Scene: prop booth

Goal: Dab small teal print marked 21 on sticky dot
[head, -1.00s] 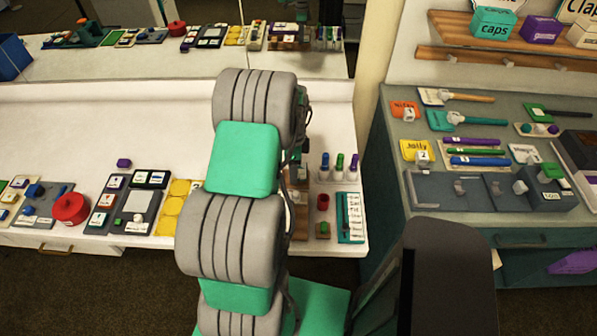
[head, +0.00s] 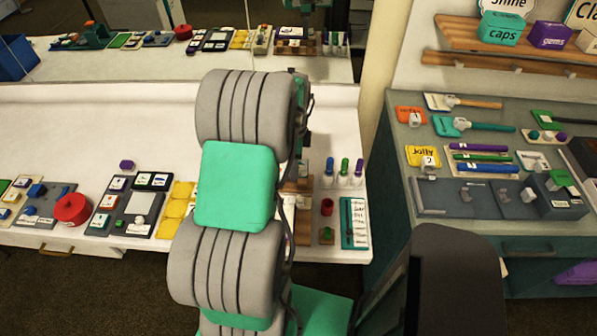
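A yellow sheet with round dots (head: 176,200) lies right of the tray, partly covered by my arm; these may be the sticky dots. My gripper is hidden behind my own grey and teal arm, which stands over the middle of the counter, so its fingers do not show.
Upright markers (head: 344,170) and a teal-edged list (head: 354,222) lie right of my arm. A grey side table (head: 425,215) holds tools.

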